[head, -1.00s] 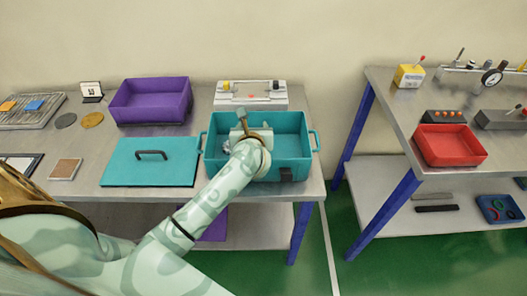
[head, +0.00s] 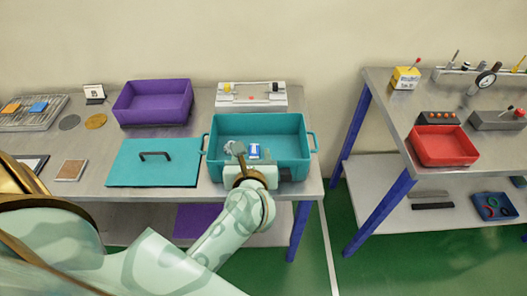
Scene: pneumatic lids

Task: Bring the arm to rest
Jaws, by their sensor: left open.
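My left arm comes in from the lower left, and its gripper (head: 236,153) is open above the near left part of the teal box. The teal box (head: 284,122) stands open near the table's right end. A small blue and white item (head: 254,151) lies inside it, just right of my gripper; I cannot tell what it is. The teal lid (head: 125,172) with a black handle lies flat on the table, left of the box. My right gripper is out of the picture.
A purple bin (head: 152,102) stands behind the lid, and a grey fixture (head: 251,97) stands behind the box. A cork square (head: 70,170) lies left of the lid. A second table with a red tray (head: 445,146) stands to the right, across a floor gap.

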